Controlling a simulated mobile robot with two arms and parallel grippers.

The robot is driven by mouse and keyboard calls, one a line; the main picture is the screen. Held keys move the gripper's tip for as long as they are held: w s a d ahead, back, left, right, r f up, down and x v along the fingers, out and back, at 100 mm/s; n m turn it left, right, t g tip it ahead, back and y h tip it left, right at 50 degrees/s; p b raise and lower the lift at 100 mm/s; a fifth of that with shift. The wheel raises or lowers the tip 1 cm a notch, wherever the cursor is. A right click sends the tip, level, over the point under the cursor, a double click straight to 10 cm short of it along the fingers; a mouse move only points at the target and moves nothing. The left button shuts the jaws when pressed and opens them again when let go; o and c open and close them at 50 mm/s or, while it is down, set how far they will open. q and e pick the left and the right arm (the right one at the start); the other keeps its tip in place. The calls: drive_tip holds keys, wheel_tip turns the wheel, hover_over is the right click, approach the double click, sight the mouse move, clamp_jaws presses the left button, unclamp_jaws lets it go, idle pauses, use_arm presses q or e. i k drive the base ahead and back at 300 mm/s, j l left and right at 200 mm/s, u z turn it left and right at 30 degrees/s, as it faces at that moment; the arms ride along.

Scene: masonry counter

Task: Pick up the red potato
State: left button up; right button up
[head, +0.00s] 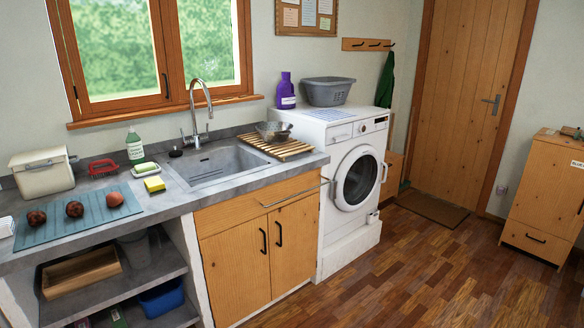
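Three round reddish potatoes lie in a row on a blue-grey mat on the counter at the left. The left one (37,218) and the middle one (74,209) look dark brownish red. The right one (115,199) looks a lighter, pinkish red. I cannot tell for sure which is the red potato. The mat (60,233) lies flat near the counter's front edge. Neither of my grippers is in view.
A cream bin (42,171), a red-handled brush (103,167), a green bottle (135,147) and a yellow sponge (154,184) stand around the mat. The sink (212,165) is to the right, then a washing machine (345,225). The wooden floor (420,270) is clear in front.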

sight(35, 218)
drive_tip(key=i+l+u, duration=0.15)
drive_tip(key=i+u, duration=0.15)
drive_tip(key=i, duration=0.25)
drive_tip(key=i+l+u, duration=0.35)
drive_tip(key=i, duration=0.2)
drive_tip(key=i+l+u, duration=0.3)
drive_tip(key=i, duration=0.2)
drive_tip(key=i+j+u, duration=0.15)
drive_tip(key=j, duration=0.25)
drive_tip(key=i+j+u, duration=0.15)
drive_tip(key=j, duration=0.25)
drive_tip(key=i+j+u, duration=0.2)
drive_tip(key=j, duration=0.2)
drive_tip(key=i, duration=0.05)
